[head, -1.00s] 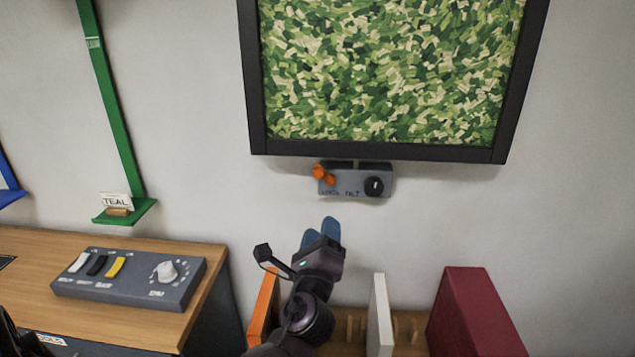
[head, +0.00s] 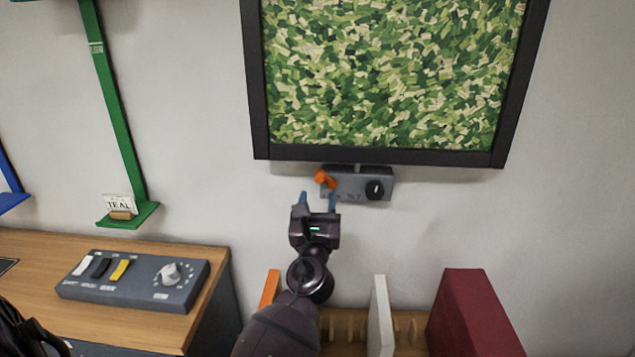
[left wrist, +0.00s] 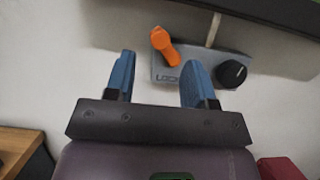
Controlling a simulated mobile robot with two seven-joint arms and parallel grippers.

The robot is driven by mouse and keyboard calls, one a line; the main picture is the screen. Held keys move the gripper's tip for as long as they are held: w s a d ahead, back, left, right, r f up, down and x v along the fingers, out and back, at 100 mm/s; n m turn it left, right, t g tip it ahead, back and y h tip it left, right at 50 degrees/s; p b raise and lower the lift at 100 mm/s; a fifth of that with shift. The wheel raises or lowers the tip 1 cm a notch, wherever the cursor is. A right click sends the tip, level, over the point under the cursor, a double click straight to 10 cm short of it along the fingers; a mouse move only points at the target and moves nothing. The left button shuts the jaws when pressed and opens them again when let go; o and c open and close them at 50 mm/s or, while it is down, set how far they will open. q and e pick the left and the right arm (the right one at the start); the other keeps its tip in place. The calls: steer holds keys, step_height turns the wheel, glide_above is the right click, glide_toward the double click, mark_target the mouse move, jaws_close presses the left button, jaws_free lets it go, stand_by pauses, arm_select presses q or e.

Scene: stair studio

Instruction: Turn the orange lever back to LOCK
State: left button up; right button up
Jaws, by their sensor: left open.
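The orange lever (head: 325,179) sits at the left end of a small grey panel (head: 352,186) under the framed picture. In the left wrist view the lever (left wrist: 164,46) slants from upper left to lower right, above the partly covered "LOCK" lettering. My left gripper (head: 317,201) is open and empty just below the panel's left end. In the left wrist view its blue fingers (left wrist: 156,82) stand apart, with the lever beyond and between them, not visibly touched. A black knob (head: 375,190) is at the panel's right end. My right gripper is not in view.
The black-framed green picture (head: 380,157) hangs directly above the panel. A wooden desk (head: 190,243) with a grey switch box (head: 140,282) stands at left. An orange divider (head: 270,288), white divider (head: 379,315) and dark red block (head: 466,315) stand below.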

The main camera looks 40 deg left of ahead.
mark_target(319, 181)
arm_select(q)
steer(key=shift+x, duration=2.35)
steer(key=shift+f, duration=0.1)
steer(key=shift+c, duration=0.5)
steer(key=c, duration=0.8)
steer(key=n, duration=0.2)
steer(key=n+g+y+b, duration=0.1)
steer(key=n, duration=0.1)
steer(key=shift+s+a+f, duration=0.1)
steer(key=shift+a+f, duration=0.05)
steer(key=shift+f, duration=0.2)
steer(key=o, duration=0.9)
